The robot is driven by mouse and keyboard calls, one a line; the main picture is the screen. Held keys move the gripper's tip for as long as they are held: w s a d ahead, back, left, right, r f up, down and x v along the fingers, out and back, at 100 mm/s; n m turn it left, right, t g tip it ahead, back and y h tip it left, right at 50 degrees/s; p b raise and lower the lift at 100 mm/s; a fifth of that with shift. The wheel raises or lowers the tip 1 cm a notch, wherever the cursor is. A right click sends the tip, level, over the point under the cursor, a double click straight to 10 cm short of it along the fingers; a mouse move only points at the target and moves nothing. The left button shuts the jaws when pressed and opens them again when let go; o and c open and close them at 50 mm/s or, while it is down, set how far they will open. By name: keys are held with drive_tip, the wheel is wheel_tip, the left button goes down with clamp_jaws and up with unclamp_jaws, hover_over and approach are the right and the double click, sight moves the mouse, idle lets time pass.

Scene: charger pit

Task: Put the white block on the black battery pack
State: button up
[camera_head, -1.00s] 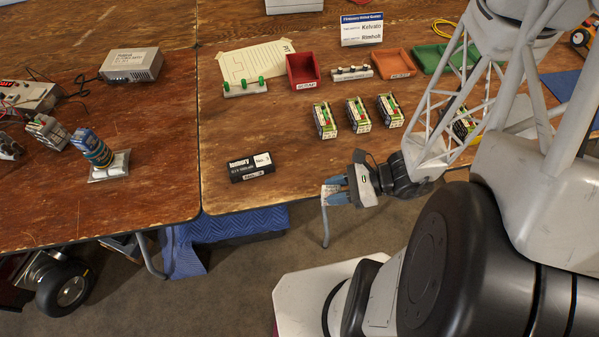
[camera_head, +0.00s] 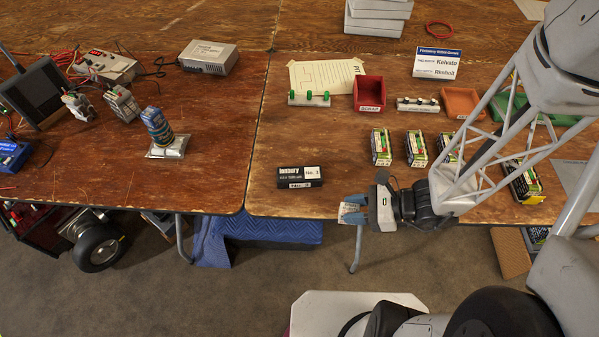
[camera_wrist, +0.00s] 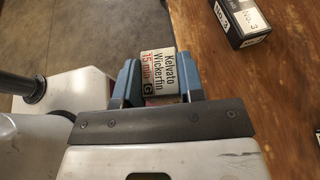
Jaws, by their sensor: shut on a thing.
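A white block (camera_wrist: 159,72) with black and red lettering is held between the two blue fingers of my gripper (camera_wrist: 162,84) in the wrist view. In the head view my gripper (camera_head: 352,211) is at the front edge of the right table, and only a small pale part of the block (camera_head: 346,213) shows. The black battery pack (camera_head: 296,176), marked No. 3, lies on the table near that edge, to the left of and beyond my gripper. In the wrist view the pack (camera_wrist: 245,22) is at the upper right, apart from the block.
Several green-and-white battery modules (camera_head: 416,149) stand right of the pack. Behind are a red bin (camera_head: 369,91), an orange bin (camera_head: 461,101) and a paper sheet (camera_head: 325,75). A blue coil (camera_head: 157,128) stands on the left table. The wood around the pack is clear.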

drive_tip(key=a+r+n+g, duration=0.1)
drive_tip(key=a+r, duration=0.1)
drive_tip(key=a, duration=0.4)
drive_tip(key=shift+a, duration=0.15)
idle(0.5)
hover_over(302, 173)
drive_tip(key=shift+f, duration=0.7)
drive_tip(key=shift+s, duration=0.1)
drive_tip(key=shift+f, duration=0.1)
drive_tip(key=shift+f, duration=1.65)
drive_tip(key=shift+f, duration=0.1)
drive_tip(key=o, duration=0.9)
